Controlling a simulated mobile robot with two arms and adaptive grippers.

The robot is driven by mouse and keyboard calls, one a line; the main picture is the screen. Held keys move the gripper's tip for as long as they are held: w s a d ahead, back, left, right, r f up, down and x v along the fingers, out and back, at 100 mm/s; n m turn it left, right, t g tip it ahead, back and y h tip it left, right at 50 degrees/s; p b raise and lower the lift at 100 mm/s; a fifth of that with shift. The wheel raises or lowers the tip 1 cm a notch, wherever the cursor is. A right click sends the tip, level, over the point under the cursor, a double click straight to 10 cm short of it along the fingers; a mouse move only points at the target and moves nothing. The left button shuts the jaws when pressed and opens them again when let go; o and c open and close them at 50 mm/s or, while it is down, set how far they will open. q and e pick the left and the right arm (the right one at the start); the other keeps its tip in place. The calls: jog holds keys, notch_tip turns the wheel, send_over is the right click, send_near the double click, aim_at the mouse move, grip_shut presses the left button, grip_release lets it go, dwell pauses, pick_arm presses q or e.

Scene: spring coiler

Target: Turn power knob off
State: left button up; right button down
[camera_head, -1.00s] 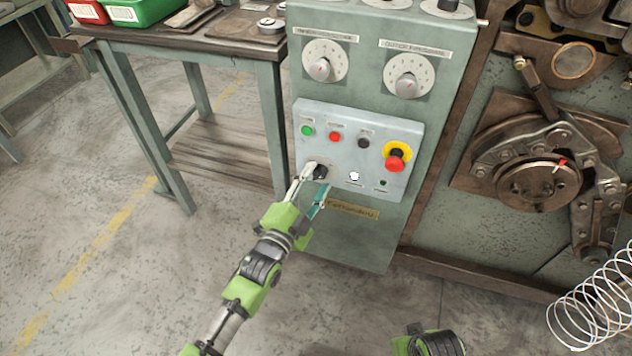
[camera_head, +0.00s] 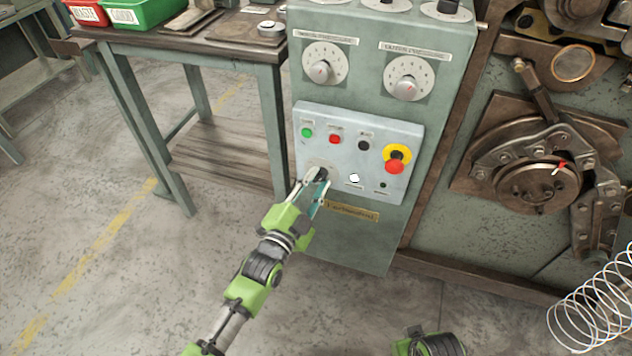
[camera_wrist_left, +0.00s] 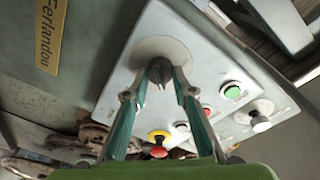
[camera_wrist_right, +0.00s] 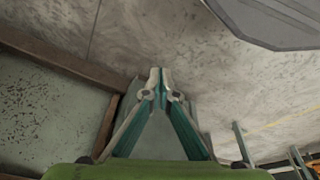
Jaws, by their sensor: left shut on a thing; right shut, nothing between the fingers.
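The dark power knob (camera_wrist_left: 159,70) sits on a round pale plate (camera_wrist_left: 150,48) on the light grey control panel (camera_head: 400,118). In the head view the knob (camera_head: 321,173) shows at the panel's lower left, partly covered by my fingers. My left gripper (camera_wrist_left: 158,84) is shut on the knob, one finger on each side of it. In the head view the left gripper (camera_head: 318,184) reaches up to the panel from below. My right gripper (camera_wrist_right: 156,80) is shut and empty, above the floor; in the head view only part of the right arm shows at the bottom.
The panel also carries a green button (camera_head: 307,132), a red button (camera_head: 335,139), a black button (camera_head: 364,145) and a red emergency stop (camera_head: 395,166) on yellow. A workbench (camera_head: 185,45) stands left. A wire coil (camera_head: 597,303) is at lower right.

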pick_arm(q)
jog(key=n, duration=0.4)
jog(key=shift+t+p, duration=0.3)
jog(key=n, duration=0.4)
jog(key=n+t+y, duration=0.1)
jog(key=n, duration=0.5)
jog(key=shift+f, duration=0.1)
jog(key=n, duration=0.3)
jog(key=shift+n+y, duration=0.3)
jog(key=shift+n, duration=0.5)
pick_arm(e)
notch_tip(320, 180, down, 2)
jog(key=shift+f, duration=0.1)
jog(key=shift+s, duration=0.2)
pick_arm(q)
jog(key=o, duration=1.1)
pick_arm(e)
jog(key=shift+f, duration=0.1)
jog(key=shift+d, duration=0.1)
